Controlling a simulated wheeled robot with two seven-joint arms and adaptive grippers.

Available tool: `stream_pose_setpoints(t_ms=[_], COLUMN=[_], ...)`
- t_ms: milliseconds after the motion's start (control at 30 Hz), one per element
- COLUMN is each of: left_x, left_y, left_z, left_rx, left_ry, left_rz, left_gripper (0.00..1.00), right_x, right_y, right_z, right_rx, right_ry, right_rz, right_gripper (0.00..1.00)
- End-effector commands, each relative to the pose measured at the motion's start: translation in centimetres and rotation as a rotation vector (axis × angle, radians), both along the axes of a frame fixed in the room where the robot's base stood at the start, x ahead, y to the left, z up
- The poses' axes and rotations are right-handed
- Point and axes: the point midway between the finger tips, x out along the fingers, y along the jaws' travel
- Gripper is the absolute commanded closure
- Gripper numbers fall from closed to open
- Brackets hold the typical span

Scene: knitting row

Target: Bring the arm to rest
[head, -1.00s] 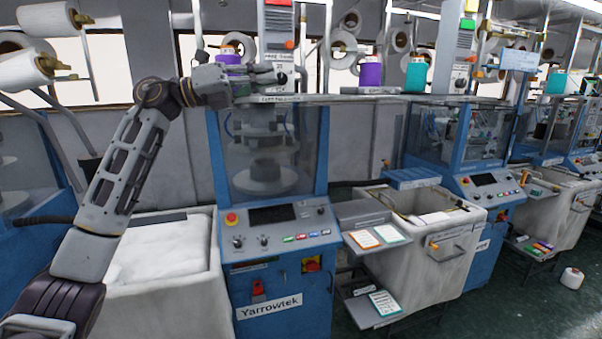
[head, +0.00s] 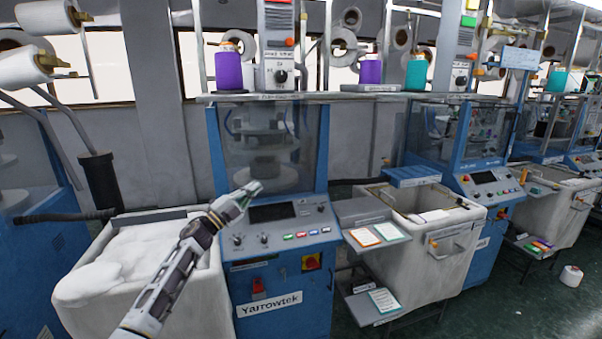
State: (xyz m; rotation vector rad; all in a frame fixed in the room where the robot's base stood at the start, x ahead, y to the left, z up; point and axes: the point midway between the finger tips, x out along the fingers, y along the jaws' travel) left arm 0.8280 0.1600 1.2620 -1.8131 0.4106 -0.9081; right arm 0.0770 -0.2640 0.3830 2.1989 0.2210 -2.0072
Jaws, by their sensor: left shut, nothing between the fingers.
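My left gripper (head: 247,193) is in front of the blue Yarrowtek knitting machine (head: 280,275), just left of its control panel's dark screen in the picture. Its fingers are shut with nothing held. The arm reaches up from the bottom edge, across the front of the white-filled bin on the left. The gripper hides part of the panel's left end, including where the red knob showed. Whether it touches the panel cannot be told. My right gripper is not in view.
A pale bin (head: 205,305) with white fabric stands left of the machine. A purple cone (head: 228,70) sits on the shelf above. A small side table (head: 378,300) and another bin (head: 445,255) stand to the right. Green floor (head: 500,315) is open at the lower right.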

Motion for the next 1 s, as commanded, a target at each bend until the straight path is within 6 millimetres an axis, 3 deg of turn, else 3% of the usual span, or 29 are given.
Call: stream_pose_setpoints(t_ms=[33,100,467,767,1000], left_x=[0.3,0.6,0.0,-3.1,-7.2], left_y=[0.4,1.1,4.0,6.0,7.5], left_z=[-2.5,-5.5,-20.9,-33.6,-43.3], left_rx=[-0.022,-0.053,-0.183,-0.267,-0.319], left_ry=[0.046,0.104,0.387,0.613,0.79], left_rz=[0.016,0.04,0.165,0.273,0.363], left_gripper=[1.0,1.0,1.0,1.0,1.0], right_x=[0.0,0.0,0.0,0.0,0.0], right_y=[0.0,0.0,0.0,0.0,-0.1], right_z=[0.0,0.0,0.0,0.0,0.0], right_rx=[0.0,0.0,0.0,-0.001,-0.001], right_ry=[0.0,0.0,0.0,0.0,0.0], right_rz=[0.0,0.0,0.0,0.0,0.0], right_gripper=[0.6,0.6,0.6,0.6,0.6])
